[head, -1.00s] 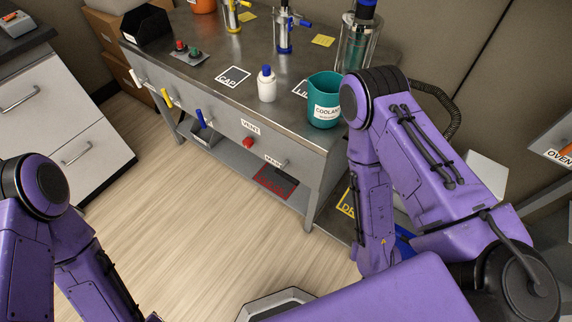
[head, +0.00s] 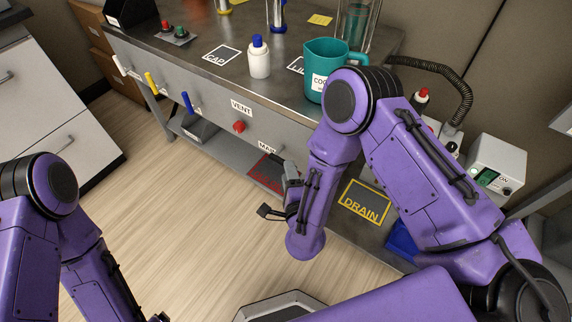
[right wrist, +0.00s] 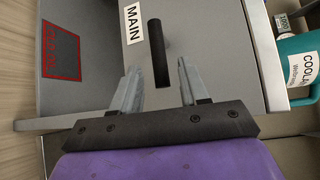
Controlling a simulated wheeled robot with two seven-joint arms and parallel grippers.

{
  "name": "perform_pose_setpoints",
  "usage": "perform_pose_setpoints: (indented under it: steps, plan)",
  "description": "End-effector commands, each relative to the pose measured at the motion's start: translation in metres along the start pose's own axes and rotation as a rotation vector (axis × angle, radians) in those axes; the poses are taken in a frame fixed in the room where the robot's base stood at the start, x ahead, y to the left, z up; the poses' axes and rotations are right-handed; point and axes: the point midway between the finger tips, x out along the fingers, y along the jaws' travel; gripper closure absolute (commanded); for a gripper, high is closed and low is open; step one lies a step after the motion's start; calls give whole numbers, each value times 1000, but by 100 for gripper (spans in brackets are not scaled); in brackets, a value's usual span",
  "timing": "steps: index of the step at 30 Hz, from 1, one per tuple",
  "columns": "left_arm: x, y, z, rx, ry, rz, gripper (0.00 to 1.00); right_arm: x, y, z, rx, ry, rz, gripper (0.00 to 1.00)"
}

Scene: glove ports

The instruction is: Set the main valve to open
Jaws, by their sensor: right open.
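The main valve's black lever handle (right wrist: 157,50) stands out from the grey panel beside the MAIN label (right wrist: 133,22) in the right wrist view. My right gripper (right wrist: 159,78) is open, its two grey fingers on either side of the lever's near end in the picture. Whether the fingers are level with the lever in depth is hard to tell. In the head view my right gripper (head: 291,172) is at the bench front, by the partly hidden MAIN label (head: 267,149); the lever is hidden there. My left gripper is out of view below the frame.
A red vent knob (head: 239,127) and blue (head: 188,103), yellow (head: 151,83) and white levers line the bench front to the left. A teal coolant jug (head: 322,65) and a white bottle (head: 259,58) stand on top. The floor (head: 190,200) in front is clear.

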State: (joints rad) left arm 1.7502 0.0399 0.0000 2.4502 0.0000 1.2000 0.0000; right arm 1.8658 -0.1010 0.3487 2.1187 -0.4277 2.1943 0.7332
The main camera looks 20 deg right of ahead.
Motion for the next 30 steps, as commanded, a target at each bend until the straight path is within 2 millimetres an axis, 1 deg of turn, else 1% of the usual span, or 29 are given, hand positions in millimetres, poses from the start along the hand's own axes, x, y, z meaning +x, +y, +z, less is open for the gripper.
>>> perform_pose_setpoints:
  steps: [1,3,6,10,16,17,18,21,26,30]
  plan:
    - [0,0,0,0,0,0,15,11,0,-1,2,4,-2,56]
    - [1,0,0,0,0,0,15,24,0,-1,0,3,-1,56]
    - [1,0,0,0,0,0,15,37,1,0,-1,2,1,56]
    - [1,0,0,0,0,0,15,45,1,0,-3,0,2,56]
    - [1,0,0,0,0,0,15,45,1,0,-4,0,3,56]
    - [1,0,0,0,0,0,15,45,1,0,-4,0,3,59]
    - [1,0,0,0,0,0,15,45,1,0,-4,0,3,72]
    - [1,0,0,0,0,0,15,45,1,0,-4,0,3,100]
    - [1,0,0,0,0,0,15,45,1,-1,-5,1,4,100]
    - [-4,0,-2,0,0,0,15,44,-3,-6,-15,14,14,100]
